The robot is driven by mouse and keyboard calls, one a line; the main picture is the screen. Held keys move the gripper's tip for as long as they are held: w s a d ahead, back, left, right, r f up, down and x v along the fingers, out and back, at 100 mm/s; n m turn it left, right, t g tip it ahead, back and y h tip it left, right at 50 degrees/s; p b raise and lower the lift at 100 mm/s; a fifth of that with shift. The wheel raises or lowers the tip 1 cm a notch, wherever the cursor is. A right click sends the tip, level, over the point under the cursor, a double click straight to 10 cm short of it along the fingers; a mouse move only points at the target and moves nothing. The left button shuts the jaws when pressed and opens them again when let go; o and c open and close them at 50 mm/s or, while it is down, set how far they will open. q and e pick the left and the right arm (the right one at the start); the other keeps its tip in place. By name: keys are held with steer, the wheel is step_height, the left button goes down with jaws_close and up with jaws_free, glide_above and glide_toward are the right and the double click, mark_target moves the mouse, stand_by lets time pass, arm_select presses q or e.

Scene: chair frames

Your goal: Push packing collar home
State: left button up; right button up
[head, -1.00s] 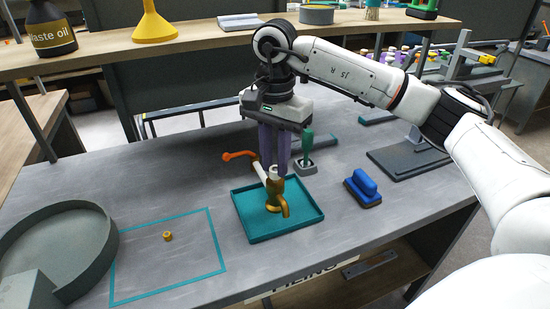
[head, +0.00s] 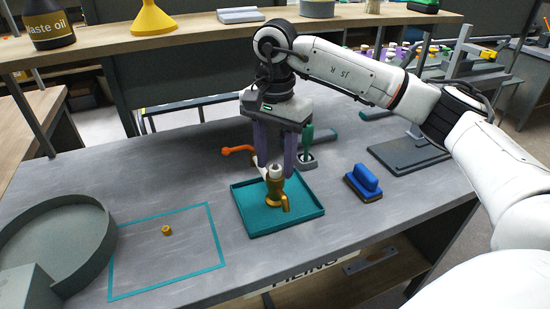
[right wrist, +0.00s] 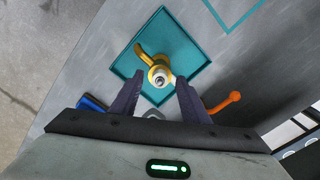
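The brass tap body (head: 276,192) stands upright in the teal tray (head: 312,207). The white packing collar (head: 276,171) sits at its top; the right wrist view also shows the collar (right wrist: 161,79), seen from above. How deep it sits is too small to tell. My right gripper (head: 278,163) hangs over the tap, its two purple fingers spread apart. In the right wrist view the fingers (right wrist: 160,84) stand on either side of the collar with gaps, holding nothing. My left gripper is not in view.
A small brass nut (head: 166,230) lies inside a teal outline to the left. An orange-ended handle (head: 238,150) lies behind the tray. A green-handled tool in a grey holder (head: 307,160) and a blue brush (head: 363,180) are to the right. A round grey tray (head: 106,238) is at far left.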

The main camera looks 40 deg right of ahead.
step_height(320, 180, up, 10)
steer(key=shift+r+p, duration=0.15)
steer(key=shift+p, duration=0.2)
stand_by(0.5)
